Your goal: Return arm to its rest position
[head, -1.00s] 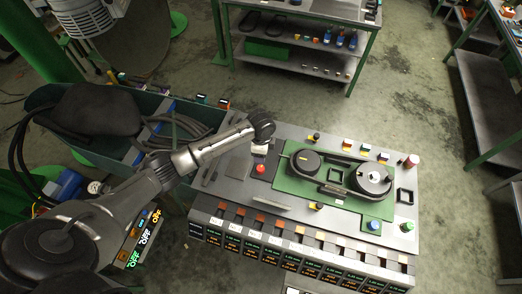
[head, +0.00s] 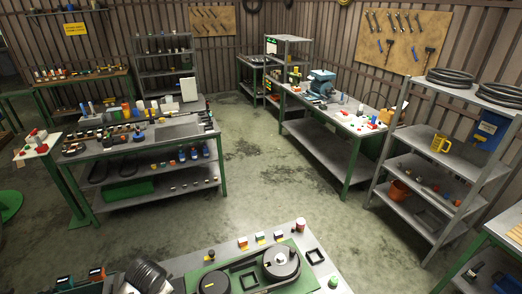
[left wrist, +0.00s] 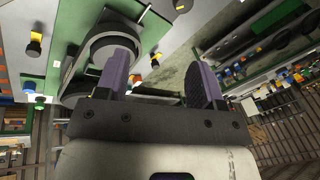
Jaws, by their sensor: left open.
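My left gripper (left wrist: 161,68) shows in the left wrist view with its two purple fingers apart and nothing held between them. Past the left finger is the assembly on its green plate (left wrist: 60,72), with a dark round pulley (left wrist: 112,33) partly hidden by that finger. In the head view the same green plate (head: 240,276) is at the bottom edge, with a round pulley (head: 281,262) and a second one (head: 214,283), cut off below. My right gripper is not in view.
A workbench with many small parts (head: 135,150) stands at the left. Another bench with a blue vise (head: 321,81) is at the back right. A metal shelf with a yellow mug (head: 440,143) stands at the right. The concrete floor (head: 245,175) between them is clear.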

